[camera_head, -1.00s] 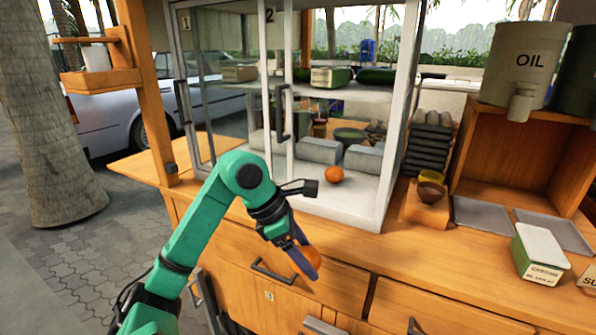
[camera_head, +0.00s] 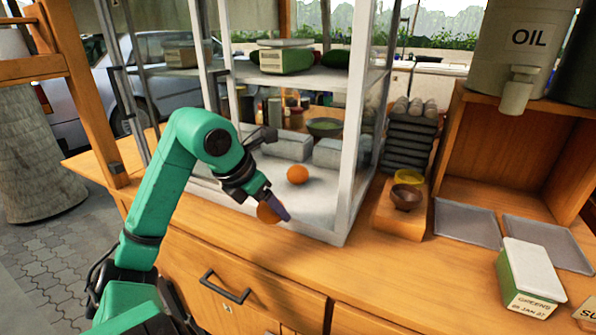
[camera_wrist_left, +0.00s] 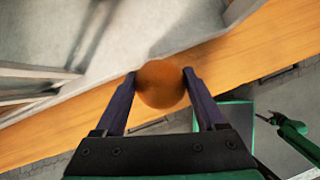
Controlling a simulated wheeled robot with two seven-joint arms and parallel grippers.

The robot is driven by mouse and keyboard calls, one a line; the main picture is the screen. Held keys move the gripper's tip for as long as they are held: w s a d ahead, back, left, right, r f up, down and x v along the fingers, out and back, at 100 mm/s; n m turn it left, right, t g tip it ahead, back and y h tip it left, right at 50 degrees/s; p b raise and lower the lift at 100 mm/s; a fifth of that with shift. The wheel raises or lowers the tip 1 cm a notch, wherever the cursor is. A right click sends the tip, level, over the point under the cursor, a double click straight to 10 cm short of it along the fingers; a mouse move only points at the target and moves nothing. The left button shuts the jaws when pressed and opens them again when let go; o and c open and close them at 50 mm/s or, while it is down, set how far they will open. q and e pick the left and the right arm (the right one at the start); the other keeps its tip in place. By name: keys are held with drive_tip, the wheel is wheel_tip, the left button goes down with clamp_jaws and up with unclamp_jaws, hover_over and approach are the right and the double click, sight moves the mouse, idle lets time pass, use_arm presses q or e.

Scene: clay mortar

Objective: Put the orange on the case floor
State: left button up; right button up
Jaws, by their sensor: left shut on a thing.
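My left gripper (camera_head: 275,203) is shut on an orange (camera_head: 266,213), held at the front lower edge of the glass case. In the left wrist view the orange (camera_wrist_left: 160,84) sits between the two fingertips (camera_wrist_left: 160,80), above the wooden counter, with the pale case floor (camera_wrist_left: 165,30) just beyond it. In the head view the case floor (camera_head: 318,207) is light grey. A second orange (camera_head: 297,174) lies on it, behind the held one.
Grey blocks (camera_head: 286,145) stand behind the second orange. The white case post (camera_head: 354,130) rises right of the gripper. A small bowl (camera_head: 406,197) on a wooden block, grey trays (camera_head: 465,222) and a greens box (camera_head: 528,275) are further right.

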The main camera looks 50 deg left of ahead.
use_arm(q)
drive_tip(key=w+p, duration=0.1)
drive_tip(key=w, duration=0.1)
drive_tip(key=w+r+p, duration=0.1)
drive_tip(key=w, duration=0.2)
drive_tip(key=shift+w+a+r+p, duration=0.1)
drive_tip(key=shift+w+a+p, duration=0.05)
drive_tip(key=shift+w+p, duration=0.15)
drive_tip(key=w+p, duration=0.2)
drive_tip(key=w, duration=0.1)
drive_tip(key=w+p, duration=0.1)
drive_tip(key=w, duration=0.1)
drive_tip(key=shift+w+a+f, duration=0.1)
drive_tip(key=shift+w+f, duration=0.05)
drive_tip(key=shift+f, duration=0.1)
drive_tip(key=shift+w+f, duration=0.1)
drive_tip(key=shift+w, duration=0.2)
drive_tip(key=shift+w+p, duration=0.35)
drive_tip(key=shift+p, duration=0.05)
drive_tip(key=shift+w+p, duration=0.75)
drive_tip(key=shift+w, duration=0.35)
drive_tip(key=shift+w+f, duration=0.2)
drive_tip(key=shift+f, duration=0.75)
use_arm(e)
wheel_tip(320, 180, up, 9)
drive_tip(key=s, duration=0.1)
drive_tip(key=shift+f, duration=0.2)
